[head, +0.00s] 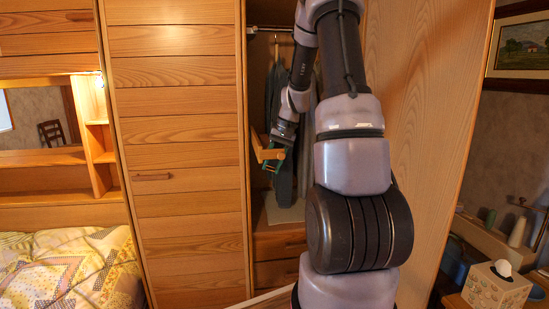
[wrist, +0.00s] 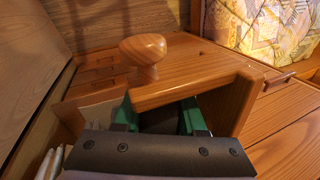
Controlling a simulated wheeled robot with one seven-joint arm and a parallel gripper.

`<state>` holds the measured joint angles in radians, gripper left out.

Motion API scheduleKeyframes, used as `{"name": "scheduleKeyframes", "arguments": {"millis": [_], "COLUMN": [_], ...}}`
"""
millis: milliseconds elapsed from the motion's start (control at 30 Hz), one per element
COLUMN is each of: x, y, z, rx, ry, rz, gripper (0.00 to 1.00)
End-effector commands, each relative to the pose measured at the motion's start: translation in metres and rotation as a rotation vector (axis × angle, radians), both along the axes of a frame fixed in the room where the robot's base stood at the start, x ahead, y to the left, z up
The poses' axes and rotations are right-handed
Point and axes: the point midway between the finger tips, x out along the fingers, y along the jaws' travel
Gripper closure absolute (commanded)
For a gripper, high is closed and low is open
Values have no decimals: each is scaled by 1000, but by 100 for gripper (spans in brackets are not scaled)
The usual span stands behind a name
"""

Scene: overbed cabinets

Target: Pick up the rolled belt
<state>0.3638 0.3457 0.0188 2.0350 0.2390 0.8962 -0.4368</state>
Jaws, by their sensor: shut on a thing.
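My gripper (wrist: 158,112) has green fingers and reaches in behind a light wooden piece with a round knob (wrist: 143,50). A dark thing (wrist: 163,118) shows between the fingers, and the gripper is shut on it. Its shape is mostly hidden, so I cannot tell for sure that it is the rolled belt. No other belt can be made out. In the head view my gripper (head: 273,161) is small, inside the open wardrobe in front of hanging clothes, with the angled wooden piece (head: 266,153) right beside it.
Dark clothes (head: 276,95) hang from a rail above drawers (head: 279,245). A closed slatted door (head: 175,130) stands left of the opening, and a wooden panel (head: 425,90) right of it. A bed (head: 70,265) lies at lower left. A tissue box (head: 495,288) stands at lower right.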

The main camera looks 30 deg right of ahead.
Motion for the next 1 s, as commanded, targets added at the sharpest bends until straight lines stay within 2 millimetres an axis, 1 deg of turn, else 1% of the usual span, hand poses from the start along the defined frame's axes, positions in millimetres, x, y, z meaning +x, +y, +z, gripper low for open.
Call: {"name": "scheduleKeyframes", "arguments": {"millis": [333, 433, 533, 767, 1000], "x": [0, 1, 1, -20, -46], "y": [0, 0, 0, -38, -87], "z": [2, 7, 18, 15, 15], "rx": [-1, -1, -2, 0, 0], "ry": [-1, -3, -4, 0, 1], "rz": [1, 0, 1, -5, -6], "gripper": [100, 100, 100, 100, 100]}}
